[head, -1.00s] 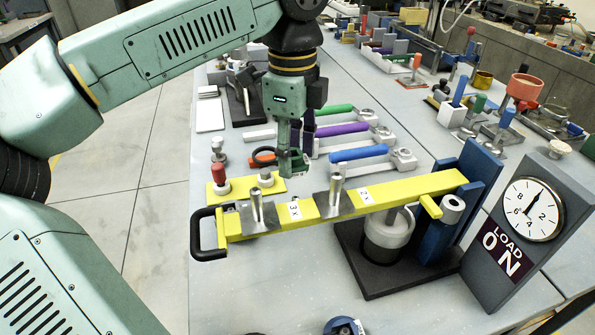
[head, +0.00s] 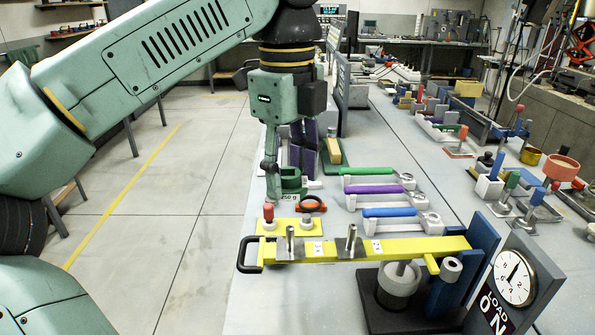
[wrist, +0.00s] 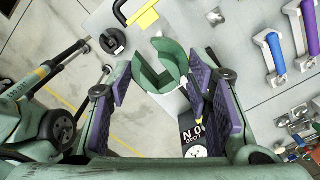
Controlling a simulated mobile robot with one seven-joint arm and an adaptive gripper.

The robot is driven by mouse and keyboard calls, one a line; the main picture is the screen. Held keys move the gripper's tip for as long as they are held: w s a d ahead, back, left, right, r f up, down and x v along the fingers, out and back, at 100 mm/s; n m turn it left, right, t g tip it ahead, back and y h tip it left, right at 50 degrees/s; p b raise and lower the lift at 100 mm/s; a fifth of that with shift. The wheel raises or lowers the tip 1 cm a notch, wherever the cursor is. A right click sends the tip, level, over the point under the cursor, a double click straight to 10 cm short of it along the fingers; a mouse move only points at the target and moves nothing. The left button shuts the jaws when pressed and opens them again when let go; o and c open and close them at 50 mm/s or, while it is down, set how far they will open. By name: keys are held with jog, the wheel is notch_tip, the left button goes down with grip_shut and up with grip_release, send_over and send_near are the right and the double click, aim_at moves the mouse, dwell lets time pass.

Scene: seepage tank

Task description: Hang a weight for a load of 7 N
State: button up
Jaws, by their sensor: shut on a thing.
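My gripper (wrist: 160,90) is shut on a green slotted weight (wrist: 160,68), seen between its purple pads in the wrist view. In the head view the green weight (head: 291,187), marked 250 g, hangs above and behind a yellow plate. The dial (head: 515,278) stands at the right above a sign reading LOAD 0 N.
Green, purple and blue-handled tools (head: 388,213) lie behind the beam. A black handle (head: 247,254) sticks out at the beam's left end.

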aim_at(291, 227)
jog(key=shift+f+b, duration=2.15)
jog(key=shift+f, duration=0.75)
jog(key=shift+f+b, duration=2)
jog(key=shift+f, duration=1.05)
jog(key=o, duration=1.4)
jog(key=shift+o, duration=0.2)
